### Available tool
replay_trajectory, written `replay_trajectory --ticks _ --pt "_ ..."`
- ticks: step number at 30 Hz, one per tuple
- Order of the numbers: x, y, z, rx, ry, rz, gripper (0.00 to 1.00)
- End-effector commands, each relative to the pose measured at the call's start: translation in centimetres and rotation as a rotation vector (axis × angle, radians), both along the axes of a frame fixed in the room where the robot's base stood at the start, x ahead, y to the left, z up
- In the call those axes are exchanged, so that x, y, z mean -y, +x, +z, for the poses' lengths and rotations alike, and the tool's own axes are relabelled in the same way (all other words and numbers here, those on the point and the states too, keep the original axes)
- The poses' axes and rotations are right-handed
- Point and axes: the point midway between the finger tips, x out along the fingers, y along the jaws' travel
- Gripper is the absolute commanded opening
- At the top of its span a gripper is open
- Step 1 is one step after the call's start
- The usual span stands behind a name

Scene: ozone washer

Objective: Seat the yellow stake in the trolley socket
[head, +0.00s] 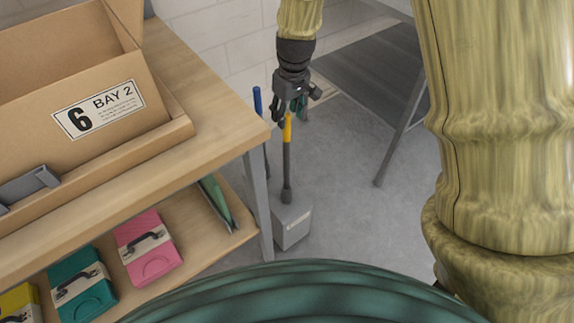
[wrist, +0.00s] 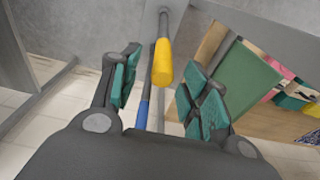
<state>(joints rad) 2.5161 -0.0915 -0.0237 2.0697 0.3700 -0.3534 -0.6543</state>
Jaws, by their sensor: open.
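The yellow stake (head: 287,130) stands upright below my gripper, with a yellow upper part and a dark shaft. Its dark foot meets the top of a grey block (head: 293,226) on the floor; I cannot tell whether it sits in a hole there. My gripper (head: 289,113) is open and pointing down at the stake's top. In the wrist view, the yellow end (wrist: 163,62) shows between the spread green-padded fingers (wrist: 162,92), with gaps at both sides. The trolley socket cannot be made out for certain.
A blue-topped stake (head: 257,101) stands just left of the yellow one. A wooden bench (head: 215,110) holds a cardboard bin marked BAY 2 (head: 100,110). Its lower shelf bears pink (head: 148,246) and teal (head: 82,285) cases. A dark-topped stand (head: 385,80) is behind right; floor between is clear.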

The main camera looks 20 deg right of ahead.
Motion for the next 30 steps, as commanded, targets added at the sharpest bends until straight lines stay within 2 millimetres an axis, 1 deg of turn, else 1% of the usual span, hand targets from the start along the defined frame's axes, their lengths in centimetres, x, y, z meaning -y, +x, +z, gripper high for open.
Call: replay_trajectory --ticks 1,2,8,10,19,22,28,30 --pt "0.0 0.0 -0.7 -0.002 0.0 0.0 0.46" --pt "0.0 0.1 -1.0 -0.001 0.0 0.0 0.46" --pt "0.0 0.1 -1.9 0.0 0.0 -0.002 0.46" --pt "0.0 0.1 -2.5 -0.001 0.0 -0.003 0.46" --pt "-0.2 0.4 -6.1 0.0 0.0 -0.004 0.46" --pt "-0.2 0.5 -6.6 0.001 0.0 -0.004 0.46" --pt "-0.2 0.5 -6.6 0.001 0.0 -0.004 0.46" --pt "-0.2 0.5 -6.6 0.001 0.0 -0.004 0.33"
